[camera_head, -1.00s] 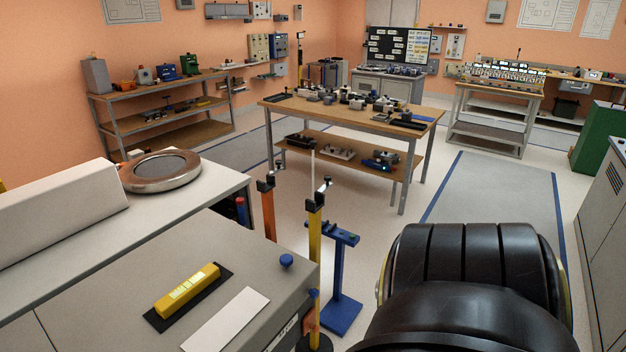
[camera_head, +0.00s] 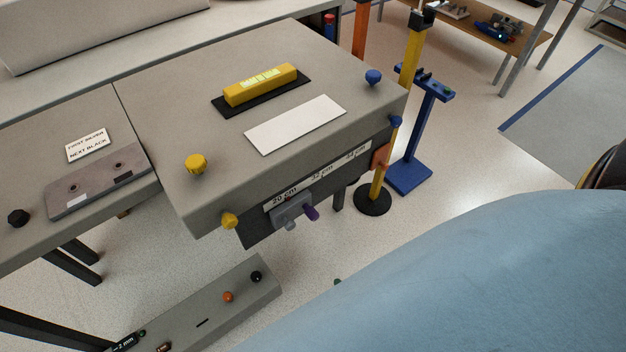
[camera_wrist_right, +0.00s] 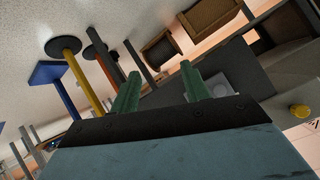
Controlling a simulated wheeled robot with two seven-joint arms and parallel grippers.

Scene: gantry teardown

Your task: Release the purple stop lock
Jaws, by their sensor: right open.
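The purple stop lock (camera_head: 311,212) is a small purple knob on a grey slider block (camera_head: 291,207). The block sits under a scale strip (camera_head: 284,194) on the front of the grey bench, close to the 20 cm mark. My right gripper (camera_wrist_right: 161,70) shows in the right wrist view with its two green fingers apart and nothing between them. A grey bench side is behind its right finger. I cannot make out the purple lock in that view. My left gripper is not in view.
Yellow knobs (camera_head: 196,164) and blue knobs (camera_head: 373,77) mark the bench corners. A yellow post (camera_head: 380,170) on a black base and a blue stand (camera_head: 409,175) are right of the bench. A low grey beam (camera_head: 213,312) with knobs lies below. Floor between is open.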

